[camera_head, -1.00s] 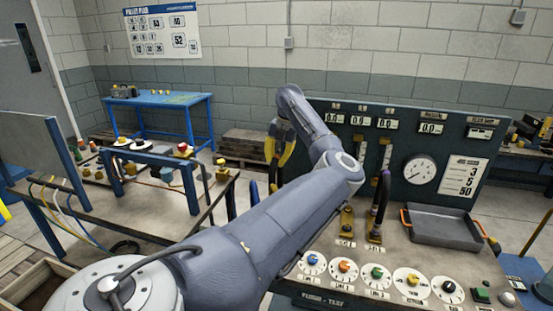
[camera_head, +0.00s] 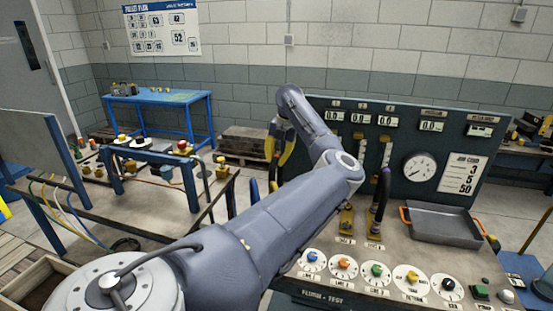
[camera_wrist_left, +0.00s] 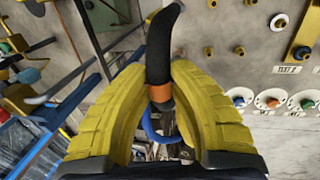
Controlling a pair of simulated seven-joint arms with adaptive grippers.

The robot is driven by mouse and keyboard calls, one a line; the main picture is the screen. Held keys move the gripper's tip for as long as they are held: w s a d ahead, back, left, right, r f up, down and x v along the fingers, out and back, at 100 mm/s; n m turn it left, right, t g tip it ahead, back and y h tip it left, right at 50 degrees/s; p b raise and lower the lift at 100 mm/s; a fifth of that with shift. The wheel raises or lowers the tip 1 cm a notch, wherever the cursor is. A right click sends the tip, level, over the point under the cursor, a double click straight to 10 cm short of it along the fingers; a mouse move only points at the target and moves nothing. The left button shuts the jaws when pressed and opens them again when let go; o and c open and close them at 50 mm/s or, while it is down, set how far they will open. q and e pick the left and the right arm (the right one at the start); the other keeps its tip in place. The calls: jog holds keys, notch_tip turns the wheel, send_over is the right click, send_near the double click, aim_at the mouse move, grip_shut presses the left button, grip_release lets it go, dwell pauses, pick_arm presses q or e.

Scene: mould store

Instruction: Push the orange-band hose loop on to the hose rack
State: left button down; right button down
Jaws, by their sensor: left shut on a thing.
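My left gripper (camera_head: 276,160) has yellow fingers and hangs at the left end of the dark panel in the head view. In the left wrist view, its fingers (camera_wrist_left: 160,80) are shut on a black hose with an orange band, the orange-band hose loop (camera_wrist_left: 163,45). The orange band sits between the fingers, and the black part rises past the tips and bends right. A blue hose piece shows below the band. In the head view the held loop is mostly hidden by my arm and fingers. I cannot tell for certain which fixture is the hose rack. My right gripper is not in view.
The test bench has a dark panel (camera_head: 405,112), several coloured knobs, black hoses on brass fittings and a grey tray (camera_head: 445,224) with orange handles. A blue-framed stand (camera_head: 150,160) with hanging hoses stands at left. A blue table (camera_head: 165,100) stands behind.

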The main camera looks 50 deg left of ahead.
pick_arm(q)
jog(key=shift+f, duration=0.45)
dwell(1.6)
jog(key=c, duration=1.2)
grip_release()
jog(key=shift+c, duration=0.2)
jog(key=shift+r, duration=0.1)
jog(key=v, duration=1.1)
jog(key=shift+r, duration=0.35)
jog(key=shift+w+d, duration=0.1)
jog(key=shift+d, duration=0.05)
